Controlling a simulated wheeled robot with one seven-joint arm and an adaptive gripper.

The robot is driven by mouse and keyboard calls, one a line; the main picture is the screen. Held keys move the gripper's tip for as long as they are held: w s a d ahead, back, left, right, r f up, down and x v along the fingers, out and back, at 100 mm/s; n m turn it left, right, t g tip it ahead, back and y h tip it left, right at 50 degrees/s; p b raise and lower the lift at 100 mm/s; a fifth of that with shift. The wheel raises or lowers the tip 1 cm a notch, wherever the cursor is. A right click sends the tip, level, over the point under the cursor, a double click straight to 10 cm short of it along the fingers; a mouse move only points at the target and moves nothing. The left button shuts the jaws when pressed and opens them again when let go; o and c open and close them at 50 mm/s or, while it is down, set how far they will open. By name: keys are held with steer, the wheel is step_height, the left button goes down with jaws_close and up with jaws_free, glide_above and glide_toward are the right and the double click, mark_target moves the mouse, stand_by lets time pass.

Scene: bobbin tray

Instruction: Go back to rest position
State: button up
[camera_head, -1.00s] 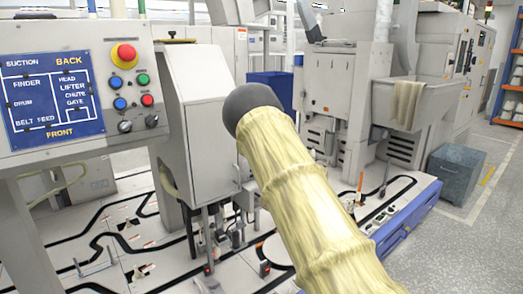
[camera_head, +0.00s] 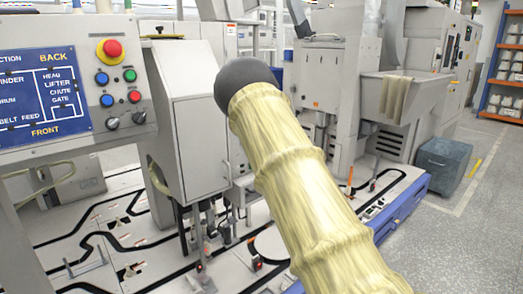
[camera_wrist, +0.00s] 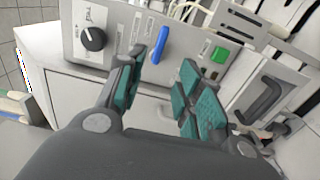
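My gripper (camera_wrist: 155,92) shows in the wrist view with its teal-padded fingers spread apart and nothing between them. Beyond the fingers is a grey machine panel (camera_wrist: 185,25) with a black knob, a blue lever (camera_wrist: 160,44) and a green button (camera_wrist: 220,55). A dark handle (camera_wrist: 262,100) lies to the right of the fingers. In the head view my sleeved arm crosses the middle of the picture; the gripper itself cannot be made out there.
In the head view, a control panel (camera_head: 120,70) with coloured buttons stands at the left, beside a white machine housing (camera_head: 190,130). A grey bin (camera_head: 443,163) stands on the floor at the right. Shelves (camera_head: 508,75) stand at far right. Open floor (camera_head: 470,240) lies at lower right.

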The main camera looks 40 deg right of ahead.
steer(key=shift+s, duration=0.7)
steer(key=s+a+f+m+g+h, duration=0.1)
steer(key=s+a+f+m+g, duration=0.15)
steer(key=f, duration=0.65)
steer(key=s+a+f+m+g+h, duration=0.1)
steer(key=s+a+f+m, duration=0.3)
steer(key=f, duration=0.5)
steer(key=s+a+f+m+g+h, duration=0.1)
steer(key=s+a+f+m, duration=0.2)
steer(key=f, duration=0.6)
steer(key=s+a+f+m+g, duration=0.3)
steer(key=s+a+f, duration=0.4)
steer(key=s+f, duration=0.2)
steer(key=s+a+f+m+g, duration=0.2)
steer(key=s+a+f+g, duration=0.2)
steer(key=s+a+f, duration=0.4)
steer(key=s+a+f+m+g+y, duration=0.1)
steer(key=s+a+m+g, duration=0.1)
steer(key=s+a, duration=0.5)
steer(key=s+a+f+m+g+p, duration=0.1)
steer(key=s+a+f+g, duration=0.15)
steer(key=s, duration=0.95)
steer(key=s+a+f+m+g+y, duration=0.1)
steer(key=s+a+m+g, duration=0.1)
steer(key=s+a, duration=0.5)
step_height(320, 180, up, 17)
steer(key=s+d+p, duration=0.1)
steer(key=p, duration=1.5)
steer(key=shift+s+d+p, duration=0.4)
